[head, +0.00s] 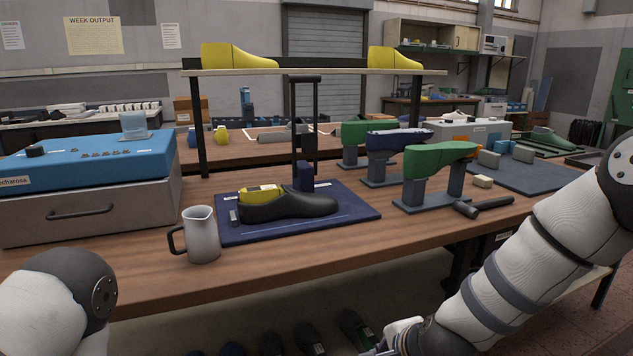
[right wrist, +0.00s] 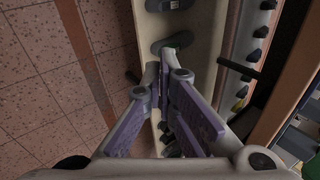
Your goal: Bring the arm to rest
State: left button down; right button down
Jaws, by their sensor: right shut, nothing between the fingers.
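My right arm (head: 515,262) reaches down from the right edge of the head view, in front of the workbench. Its wrist end is low at the bottom of that view, below the worktop, and the fingers are mostly cut off there. In the right wrist view my right gripper (right wrist: 161,76) is shut and empty, above a pale shelf with shoes on it and the tiled floor beside it. My left arm (head: 62,290) shows only as a rounded link at the lower left of the head view. My left gripper is out of view.
A grey pitcher (head: 201,236) stands near the bench's front edge (head: 330,255). A black shoe with a yellow last (head: 288,205) lies on a blue mat (head: 352,208). A hammer (head: 484,207) lies by a green last (head: 440,158) on a stand. Several shoes (head: 308,338) sit below the bench.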

jog(key=s+d+f+n+g+h, duration=0.1)
jog(key=s+d+f+n+g, duration=0.15)
jog(key=s+f, duration=0.35)
jog(key=s+d+f+n+g, duration=0.1)
jog(key=s+f+n, duration=0.25)
jog(key=s, duration=0.55)
jog(key=s+d+f+n+g, duration=0.1)
jog(key=s+d+n, duration=0.1)
jog(key=s, duration=0.6)
jog(key=s+d+f+n+g, duration=0.1)
jog(key=s+d+n+g, duration=0.1)
jog(key=s, duration=0.6)
jog(key=s+d+f+n+g, duration=0.1)
jog(key=s+n, duration=0.3)
jog(key=s, duration=0.4)
jog(key=shift+s+d+n+g+h, duration=0.15)
jog(key=shift+d+n+g+h, duration=0.15)
jog(key=shift+d+g+h, duration=0.2)
jog(key=shift+f, duration=0.1)
